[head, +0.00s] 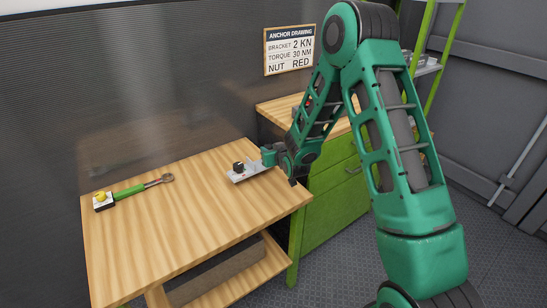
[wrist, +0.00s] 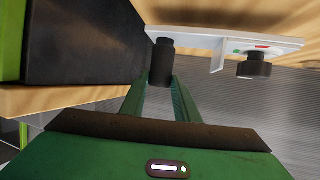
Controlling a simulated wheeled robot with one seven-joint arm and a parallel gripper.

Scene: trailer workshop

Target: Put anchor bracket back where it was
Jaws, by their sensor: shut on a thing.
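The anchor bracket (head: 248,173) is a light grey metal plate with dark fittings, at the right side of the wooden table. My gripper (head: 263,160) comes in from the right and is shut on it. In the wrist view the bracket's plate (wrist: 215,40) lies beyond the fingertips (wrist: 161,84), with a dark post between them. A black knob-like fitting (wrist: 254,66) and small red and green marks show on the plate. The plate is close to the wood; I cannot tell whether it touches it.
The wooden table (head: 170,230) is mostly clear in the middle. A green-handled wrench (head: 130,191) lies at its left, by a small block with a yellow top (head: 101,198). A green cabinet (head: 335,195) stands to the right. A sign (head: 290,50) hangs on the back wall.

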